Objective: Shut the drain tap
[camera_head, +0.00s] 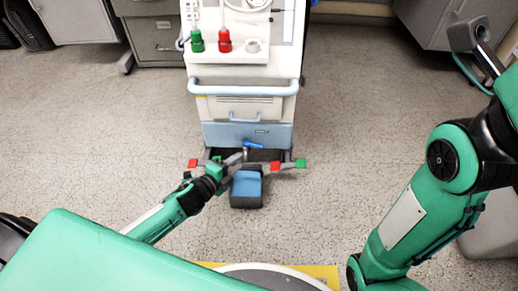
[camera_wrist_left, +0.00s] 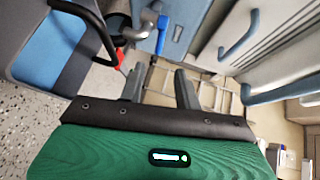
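In the left wrist view the blue lever (camera_wrist_left: 161,36) hangs from a grey tap body (camera_wrist_left: 147,16). My left gripper (camera_head: 238,158) reaches in from the left, close to the tap. In the left wrist view my left gripper (camera_wrist_left: 159,86) shows two grey fingers with a clear gap and nothing between them. The lever is beyond the fingertips and looks apart from them. My right gripper does not show.
A blue-topped foot pedal (camera_head: 247,185) stands on the floor in front of the machine, below the tap. Red (camera_head: 275,167) and green (camera_head: 300,163) pedals flank the base. A handle bar (camera_head: 243,88) crosses the front above. The floor (camera_head: 340,130) to the right is clear.

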